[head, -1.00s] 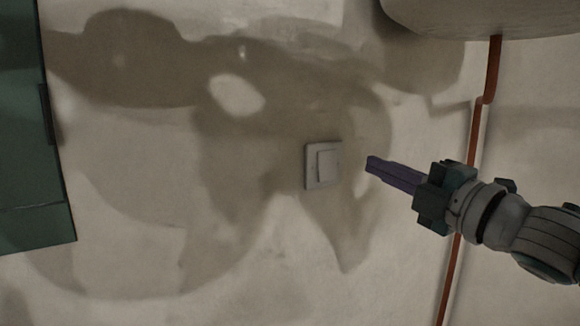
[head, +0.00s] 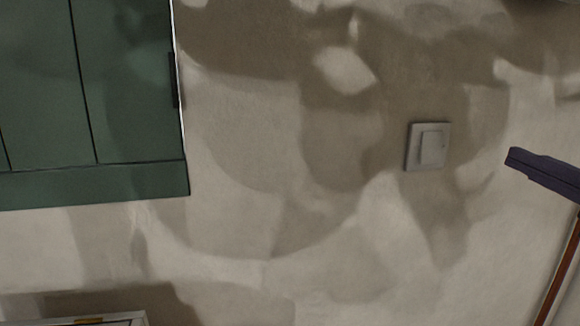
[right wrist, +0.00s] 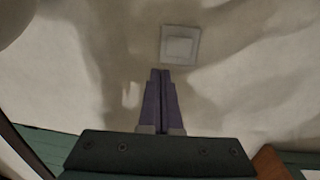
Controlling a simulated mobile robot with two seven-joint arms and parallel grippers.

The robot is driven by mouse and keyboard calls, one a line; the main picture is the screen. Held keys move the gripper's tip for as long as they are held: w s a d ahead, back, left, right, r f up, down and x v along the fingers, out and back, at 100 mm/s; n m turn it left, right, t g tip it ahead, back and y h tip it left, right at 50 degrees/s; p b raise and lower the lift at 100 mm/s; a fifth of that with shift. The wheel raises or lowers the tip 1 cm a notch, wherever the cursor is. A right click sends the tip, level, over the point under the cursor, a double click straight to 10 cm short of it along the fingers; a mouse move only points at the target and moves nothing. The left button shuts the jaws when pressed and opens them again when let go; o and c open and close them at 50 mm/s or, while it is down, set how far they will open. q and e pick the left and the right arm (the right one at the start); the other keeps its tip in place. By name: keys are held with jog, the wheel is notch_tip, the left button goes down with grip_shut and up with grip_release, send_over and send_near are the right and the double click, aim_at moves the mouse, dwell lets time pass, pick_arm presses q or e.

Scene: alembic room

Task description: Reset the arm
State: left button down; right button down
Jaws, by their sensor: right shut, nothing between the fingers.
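My right gripper (head: 513,157) shows at the right edge of the head view, with only its purple fingers in frame. In the right wrist view its purple fingers (right wrist: 160,72) are shut together with nothing between them. A light switch (head: 428,147) with a pale square plate is on the wall, left of the fingertips and apart from them in the head view. In the right wrist view the switch (right wrist: 180,45) appears just beyond the fingertips. My left gripper is not in view.
A green cabinet (head: 130,180) hangs on the wall at the upper left. A copper-coloured pipe (head: 562,268) runs down the wall at the lower right. A white-edged object (head: 125,319) shows at the bottom left. The stained wall between is bare.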

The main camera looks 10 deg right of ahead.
jog(key=s+a+f+m+g+h, duration=0.45)
jog(key=s+f+m+g, duration=0.25)
jog(key=f+m, duration=0.5)
jog(key=s+a+f+m+g+y, duration=0.25)
jog(key=s+a+g, duration=0.2)
jog(key=s, duration=0.35)
jog(key=s+a+f+m+g+y, duration=0.1)
jog(key=s+a+f+m+g, duration=0.2)
jog(key=s+a, duration=0.35)
notch_tip(320, 180, up, 37)
jog(key=s+n+g+p, duration=0.1)
jog(key=s+p, duration=0.1)
jog(key=p, duration=3.6)
